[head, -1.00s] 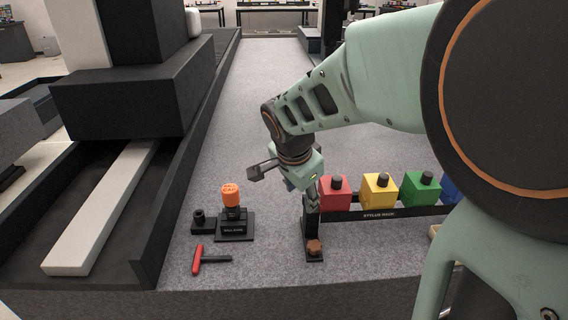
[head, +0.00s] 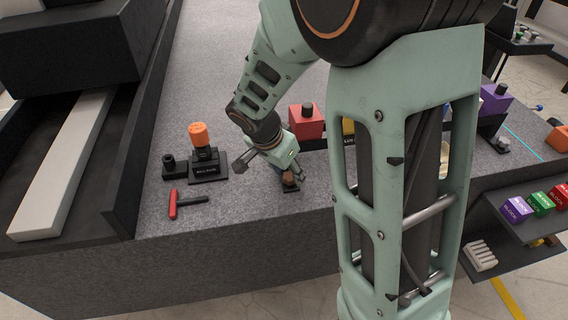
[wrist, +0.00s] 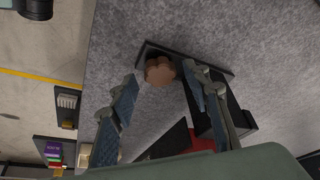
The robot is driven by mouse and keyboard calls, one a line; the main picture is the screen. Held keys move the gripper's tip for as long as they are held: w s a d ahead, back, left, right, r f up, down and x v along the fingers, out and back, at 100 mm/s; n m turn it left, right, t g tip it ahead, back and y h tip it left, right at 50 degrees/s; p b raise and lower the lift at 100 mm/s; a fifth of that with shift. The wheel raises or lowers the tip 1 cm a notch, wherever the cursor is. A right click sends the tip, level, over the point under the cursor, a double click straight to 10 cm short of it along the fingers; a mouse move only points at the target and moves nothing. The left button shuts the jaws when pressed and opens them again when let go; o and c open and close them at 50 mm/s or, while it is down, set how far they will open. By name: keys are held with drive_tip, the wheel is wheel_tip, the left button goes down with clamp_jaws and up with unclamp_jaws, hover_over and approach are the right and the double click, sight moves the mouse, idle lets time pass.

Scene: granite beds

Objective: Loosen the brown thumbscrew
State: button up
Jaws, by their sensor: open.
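The brown thumbscrew (wrist: 159,70) is a lobed knob on a dark base plate (wrist: 212,66) in the wrist view. It shows between the tips of my open gripper (wrist: 160,78), with the right fingertip close to its edge. I cannot tell whether either finger touches it or how far the tips are above it. In the head view the thumbscrew (head: 287,177) is partly covered by my gripper (head: 292,172), which points down at it near the bed's front edge.
A red block (head: 306,122) stands just behind my gripper. To the left are an orange knob (head: 199,134) on a black stand and a red-handled tool (head: 173,204). A shelf with labelled blocks (head: 516,207) is at lower right. Granite between tool and gripper is clear.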

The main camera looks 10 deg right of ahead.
drive_tip(key=shift+w+d+f, duration=0.1)
drive_tip(key=shift+d+f, duration=0.05)
drive_tip(key=shift+f, duration=0.2)
drive_tip(key=shift+c, duration=0.4)
drive_tip(key=c, duration=1.1)
